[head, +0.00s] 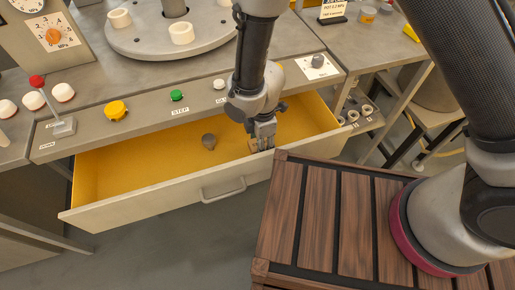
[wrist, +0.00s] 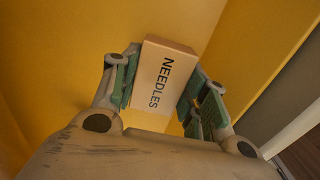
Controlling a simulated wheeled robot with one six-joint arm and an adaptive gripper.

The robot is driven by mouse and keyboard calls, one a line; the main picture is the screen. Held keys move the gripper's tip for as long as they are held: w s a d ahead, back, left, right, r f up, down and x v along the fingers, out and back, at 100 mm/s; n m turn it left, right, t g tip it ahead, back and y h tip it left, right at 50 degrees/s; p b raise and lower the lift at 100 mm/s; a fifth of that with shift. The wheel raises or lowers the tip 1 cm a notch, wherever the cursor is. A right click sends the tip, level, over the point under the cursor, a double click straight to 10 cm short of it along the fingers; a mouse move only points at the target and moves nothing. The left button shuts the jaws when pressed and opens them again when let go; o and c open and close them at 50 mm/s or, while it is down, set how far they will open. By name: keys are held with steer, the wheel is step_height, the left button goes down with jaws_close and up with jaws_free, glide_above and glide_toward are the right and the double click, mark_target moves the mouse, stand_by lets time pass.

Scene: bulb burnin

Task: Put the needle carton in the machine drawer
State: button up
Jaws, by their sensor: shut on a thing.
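The needle carton (wrist: 165,80) is a small tan box marked NEEDLES. In the wrist view it sits between the two fingers of my gripper (wrist: 160,90), which is shut on it. In the head view my gripper (head: 262,140) points down inside the open machine drawer (head: 150,167), toward its right half. Only a bit of the carton (head: 253,146) shows there beside the fingers. The drawer has a yellow inside and a grey front with a handle. I cannot tell whether the carton touches the drawer floor.
A dark round knob-like thing (head: 209,141) lies in the drawer, left of my gripper. A slatted wooden surface (head: 335,220) stands close in front at the right. The bench above the drawer carries a yellow knob (head: 116,110), a green button (head: 177,96) and a red-tipped lever (head: 38,82).

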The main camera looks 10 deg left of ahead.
steer(key=shift+f, duration=2.3)
steer(key=o, duration=1)
steer(key=shift+f, duration=0.1)
step_height(320, 180, up, 12)
steer(key=shift+r, duration=0.1)
